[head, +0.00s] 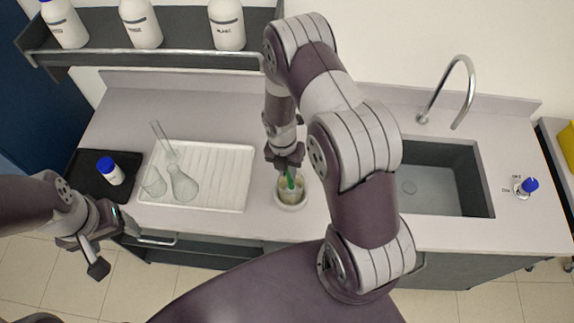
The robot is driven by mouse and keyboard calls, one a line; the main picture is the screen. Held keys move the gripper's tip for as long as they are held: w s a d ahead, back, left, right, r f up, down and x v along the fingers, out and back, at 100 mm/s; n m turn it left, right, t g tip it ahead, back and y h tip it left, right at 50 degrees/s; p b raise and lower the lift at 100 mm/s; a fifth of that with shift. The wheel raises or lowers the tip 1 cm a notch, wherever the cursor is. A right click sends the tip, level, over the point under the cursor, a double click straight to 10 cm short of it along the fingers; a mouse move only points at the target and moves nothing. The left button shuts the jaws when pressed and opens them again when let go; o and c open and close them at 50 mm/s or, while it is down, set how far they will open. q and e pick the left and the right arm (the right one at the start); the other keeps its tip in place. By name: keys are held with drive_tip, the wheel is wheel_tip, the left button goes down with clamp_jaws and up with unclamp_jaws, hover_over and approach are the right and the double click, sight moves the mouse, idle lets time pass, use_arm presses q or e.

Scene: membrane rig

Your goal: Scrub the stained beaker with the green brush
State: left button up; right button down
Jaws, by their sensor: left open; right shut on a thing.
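The stained beaker (291,195) stands upright on the counter on a small round pale base (291,207). Its glass has a yellowish-brown tint. The green brush (290,177) points down into the beaker's mouth, and its lower part is hard to see through the glass. My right gripper (288,164) is shut on the brush just above the beaker. My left gripper (98,252) is open and empty, in front of the counter's front edge at the far left.
A white ribbed drying tray (225,178) holds a flask (183,184) and other clear glassware. The sink (440,178) and tap (465,90) are at right. White bottles line the shelf (180,52).

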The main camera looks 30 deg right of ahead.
wheel_tip(320, 180, up, 3)
drive_tip(key=shift+w+f+p, duration=0.1)
drive_tip(key=shift+p, duration=0.7)
drive_tip(key=shift+f+b, duration=1.25)
drive_tip(key=shift+f, duration=0.2)
